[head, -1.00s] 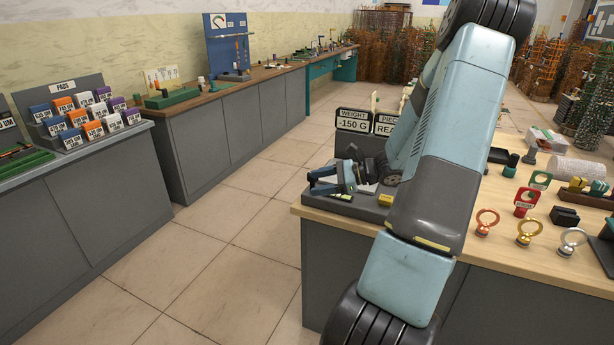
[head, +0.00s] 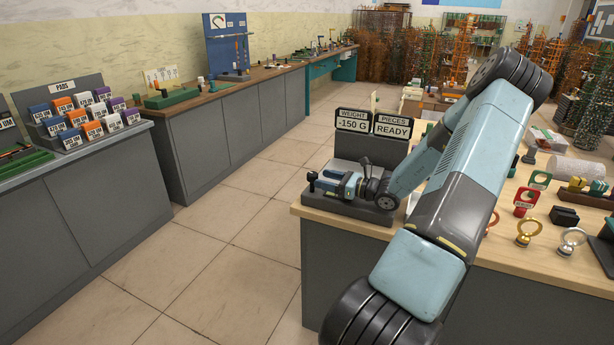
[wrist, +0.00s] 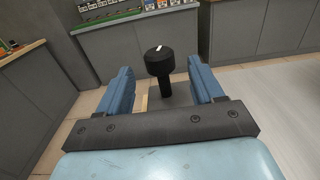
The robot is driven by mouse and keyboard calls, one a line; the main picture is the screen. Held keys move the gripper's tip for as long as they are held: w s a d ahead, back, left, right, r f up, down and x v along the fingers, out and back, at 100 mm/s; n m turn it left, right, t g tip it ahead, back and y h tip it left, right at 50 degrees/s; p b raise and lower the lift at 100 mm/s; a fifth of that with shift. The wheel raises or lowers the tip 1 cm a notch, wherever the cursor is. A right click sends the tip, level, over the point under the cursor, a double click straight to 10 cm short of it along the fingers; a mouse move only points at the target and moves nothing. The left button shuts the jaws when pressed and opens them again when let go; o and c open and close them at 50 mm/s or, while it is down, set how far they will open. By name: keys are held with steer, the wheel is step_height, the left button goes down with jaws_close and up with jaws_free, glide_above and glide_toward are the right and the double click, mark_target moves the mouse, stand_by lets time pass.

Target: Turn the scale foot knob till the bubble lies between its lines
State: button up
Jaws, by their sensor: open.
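The scale is a dark grey base (head: 345,208) at the near left corner of the wooden bench, with two display signs (head: 372,123) reading "WEIGHT -150 G" and "PIECES READY". My gripper (head: 320,182) is low over the left part of the base, pointing left. In the wrist view a black round knob (wrist: 159,62) on a dark stem, with a white mark on top, stands between and beyond the two blue fingers of my gripper (wrist: 159,75). The fingers are apart, with gaps on both sides of the knob. I cannot make out the bubble or its lines.
Ring-topped pieces, one gold (head: 528,232) and one silver (head: 571,241), stand on the bench right of my arm. A white roll (head: 575,168) lies behind them. A grey cabinet (head: 85,205) with pads is at left across a clear tiled floor.

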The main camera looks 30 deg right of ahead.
steer(key=x, duration=0.7)
steer(key=shift+w+a, duration=0.15)
steer(key=shift+w, duration=0.05)
steer(key=shift+c, duration=0.3)
steer(key=c, duration=0.9)
